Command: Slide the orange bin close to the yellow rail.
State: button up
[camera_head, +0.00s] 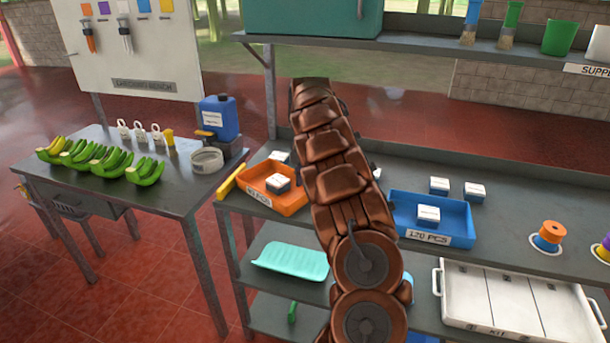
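The orange bin (291,203) sits on the grey bench top, left of my brown arm, with a numbered "PCS" label on its front. A small white box (278,182) lies in it. The yellow rail (235,180) runs along the bench's left edge. A narrow strip of bench shows between the bin's left side and the rail. My arm rises through the middle of the picture and covers the area right of the bin. My gripper's fingers are hidden behind the arm, so whether they touch anything does not show.
A blue bin (466,216) labelled 120 PCS stands right of my arm, with white boxes behind it. A white tray (440,310) and spools are further right. A side table (100,195) with bananas and a blue jug (219,117) stands left. A shelf (430,46) hangs above.

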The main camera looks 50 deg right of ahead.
aim_at(305, 195)
jog(key=shift+f+p, duration=0.8)
jog(key=shift+f, duration=1.95)
jog(key=shift+c, duration=0.2)
grip_shut()
